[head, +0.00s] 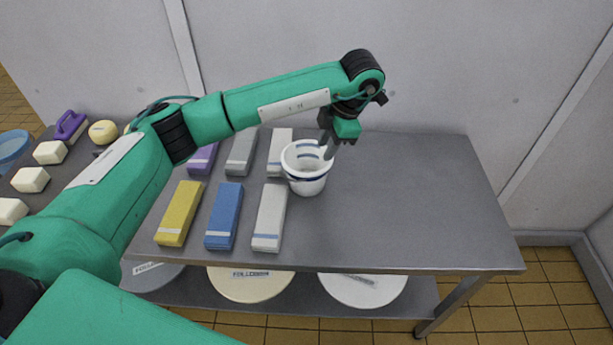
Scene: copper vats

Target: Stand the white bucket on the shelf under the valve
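The white bucket (306,176) with blue bands stands upright on the grey metal table, just right of the folded cloths. My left gripper (327,150) points down at the bucket's far right rim, with its fingers at or inside the rim. The fingers are small and partly overlapped, so I cannot tell whether they are shut on the rim. My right gripper is not in view. No valve shows in this view. A lower shelf (300,308) runs under the table; I cannot tell whether it is the shelf the task names.
Folded cloths in yellow (180,213), blue (223,215), white (270,217) and other colours lie left of the bucket. White blocks (30,180) and a purple-handled brush (70,127) lie at far left. Round lids (250,284) lie on the lower shelf. The table's right half (420,200) is clear.

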